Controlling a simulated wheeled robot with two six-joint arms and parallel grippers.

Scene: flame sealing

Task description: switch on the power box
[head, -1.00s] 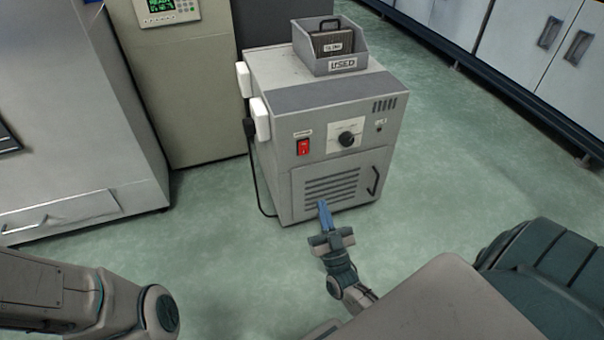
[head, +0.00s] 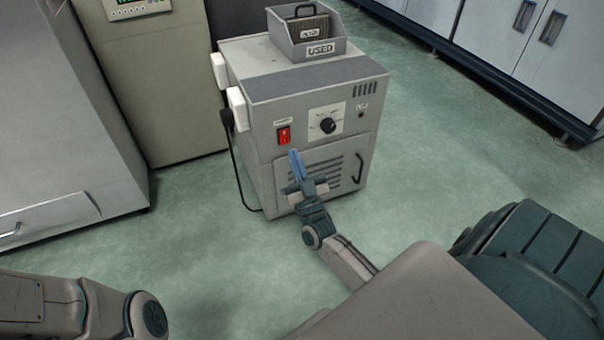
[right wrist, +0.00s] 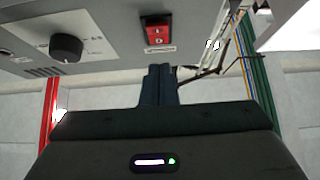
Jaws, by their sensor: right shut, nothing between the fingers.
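The power box (head: 262,152) is a grey cabinet standing on the floor in the middle of the head view. Its red rocker switch (head: 284,136) is on the left of the front face, beside a black round knob (head: 328,125). My right gripper (head: 295,158) is shut and empty, with its blue fingertips just below the switch and slightly right of it. The right wrist view shows the red switch (right wrist: 157,32) beyond the closed fingers (right wrist: 158,80), apart from them in the picture. Whether the fingertips touch the panel I cannot tell. My left gripper is out of view.
A grey bin marked USED (head: 318,50) sits on top of the box. White blocks and a black plug (head: 227,118) with a hanging cable are on its left side. Cabinets stand left and at the upper right. The floor (head: 430,170) right of the box is clear.

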